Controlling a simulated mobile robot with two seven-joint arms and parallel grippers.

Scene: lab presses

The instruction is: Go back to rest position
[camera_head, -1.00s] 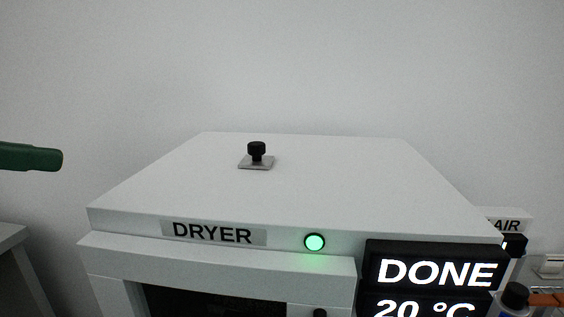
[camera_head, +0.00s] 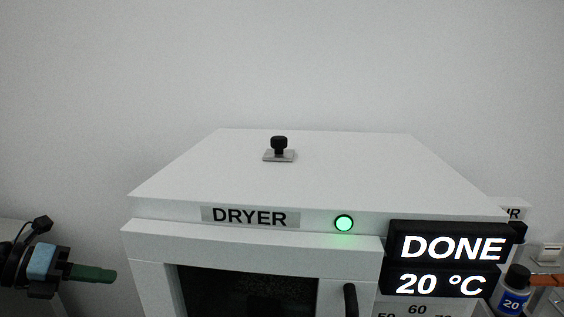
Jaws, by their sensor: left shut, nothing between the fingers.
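My left gripper (camera_head: 108,276) is at the lower left, black and blue with green fingers. It is shut and empty, pointing right, and it appears apart from the dryer. The white dryer (camera_head: 320,178) fills the middle, with a "DRYER" label, a lit green button (camera_head: 344,223) and a display (camera_head: 450,247) reading "DONE". A second line (camera_head: 442,284) reads "20 °C". The dryer's lower front is cut off by the frame. My right gripper is not in view.
A black knob (camera_head: 279,145) on a small metal plate stands on the dryer's top. At the lower right are a bottle (camera_head: 513,294) marked "20" and an orange item (camera_head: 545,281). A grey surface edge shows behind my left gripper. The wall above is bare.

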